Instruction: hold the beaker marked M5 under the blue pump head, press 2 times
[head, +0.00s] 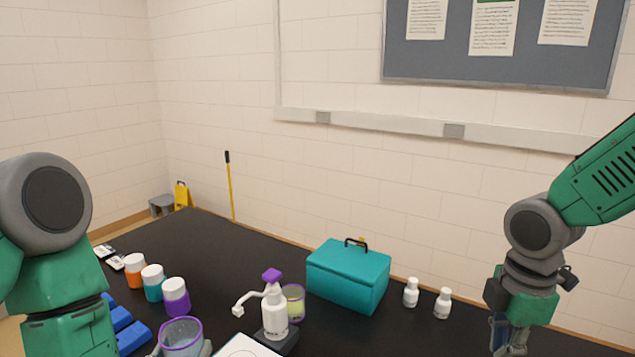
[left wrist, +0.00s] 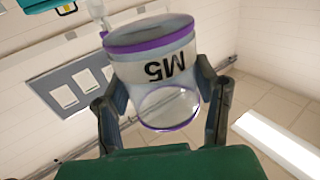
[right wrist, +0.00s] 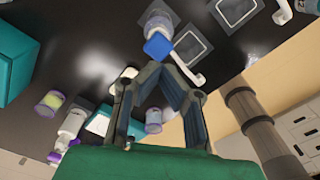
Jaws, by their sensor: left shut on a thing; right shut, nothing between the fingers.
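My left gripper (left wrist: 165,90) is shut on a clear, purple-rimmed beaker (left wrist: 158,70) marked M5, its label upside down in the left wrist view. In the head view the beaker (head: 181,334) shows at the bottom, left of a white pump bottle (head: 274,312) with a purple head. The blue pump head (right wrist: 158,46) shows only in the right wrist view, with a white spout (right wrist: 190,72) and a clear bottle behind it. My right gripper (right wrist: 167,72) is shut and empty, its tips close to the blue head; contact cannot be told. It also shows in the head view (head: 503,345).
A green-tinted beaker (head: 293,302) stands behind the purple-headed pump, near a teal case (head: 348,275). Two white bottles (head: 427,298) stand right. Jars with orange, teal and purple (head: 176,297) stand left, near blue blocks (head: 128,335). A purple-rimmed cup (right wrist: 153,120) shows below the right fingers.

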